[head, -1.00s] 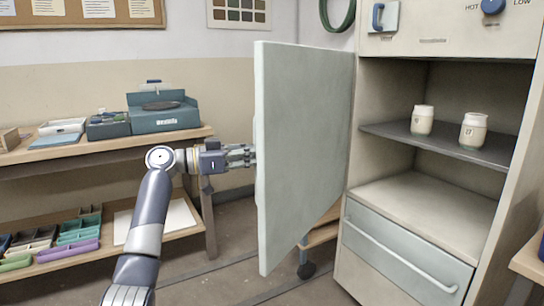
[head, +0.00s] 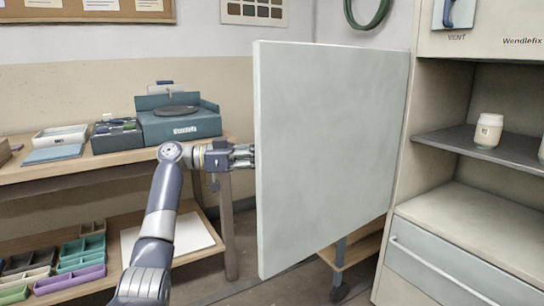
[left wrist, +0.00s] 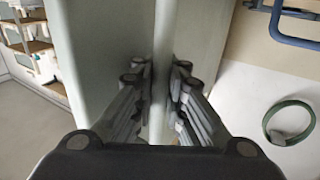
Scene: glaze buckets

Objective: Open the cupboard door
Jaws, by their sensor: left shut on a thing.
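The pale grey-green cupboard door (head: 330,150) stands swung wide open in the head view, hinged on its right side at the cupboard (head: 402,170). My left gripper (head: 252,157) is at the door's free left edge, and its fingertips are partly hidden behind the door. In the left wrist view the fingers (left wrist: 158,95) are shut on a pale upright part of the door (left wrist: 100,45), one finger on each side. The cupboard's inside shows a dark shelf (head: 465,142) with a cream jar (head: 488,130) on it. My right gripper is not in view.
A bench (head: 100,172) with a teal machine (head: 180,122) and trays stands left of the door. Below it are coloured trays (head: 80,262). A drawer with a handle (head: 440,270) lies under the cupboard's open space. Bare floor shows below the door.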

